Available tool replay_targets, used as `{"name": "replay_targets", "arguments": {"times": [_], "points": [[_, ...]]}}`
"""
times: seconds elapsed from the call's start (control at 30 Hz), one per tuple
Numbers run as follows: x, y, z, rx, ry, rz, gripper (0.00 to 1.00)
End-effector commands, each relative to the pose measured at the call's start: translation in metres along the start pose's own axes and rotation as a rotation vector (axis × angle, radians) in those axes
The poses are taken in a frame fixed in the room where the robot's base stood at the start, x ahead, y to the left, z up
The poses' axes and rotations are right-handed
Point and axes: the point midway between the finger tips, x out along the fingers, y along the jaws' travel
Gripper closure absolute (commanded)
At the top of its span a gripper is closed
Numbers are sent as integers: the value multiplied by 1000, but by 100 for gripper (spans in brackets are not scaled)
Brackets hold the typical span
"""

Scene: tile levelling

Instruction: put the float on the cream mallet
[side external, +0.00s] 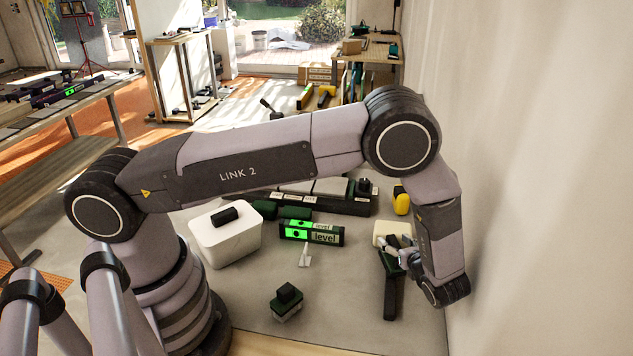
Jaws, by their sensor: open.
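The cream mallet lies on the grey floor at the right, with its cream head (388,231) toward the back and its dark handle (390,298) toward the front. My gripper (402,260) is open beside the mallet, overlapping the upper handle in this view; I cannot tell whether it touches. A small dark green block with a black knob on top and a pale lower layer, which looks like the float (287,304), sits upright on the floor at front centre, left of my gripper and apart from it. Nothing shows between my fingers, though they are small here.
A green and black level (312,234) stands mid-floor, with a small white piece (305,256) before it. A white tub (222,241) with a black item on top stands left. A dark rack (325,203) and a yellow-headed tool (401,203) lie behind. The wall is close at right.

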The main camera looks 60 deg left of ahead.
Motion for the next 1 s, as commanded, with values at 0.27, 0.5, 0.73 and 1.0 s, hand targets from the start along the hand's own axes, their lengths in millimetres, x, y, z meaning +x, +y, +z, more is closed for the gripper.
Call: {"name": "replay_targets", "arguments": {"times": [0.27, 0.5, 0.73, 1.0], "points": [[-38, -1, 20, -3, 1, -1, 53], [-53, 0, 56, -2, 1, -1, 53], [-56, 7, 90, -77, 44, 43, 53], [-61, 85, 214, -584, 319, 305, 53]]}}
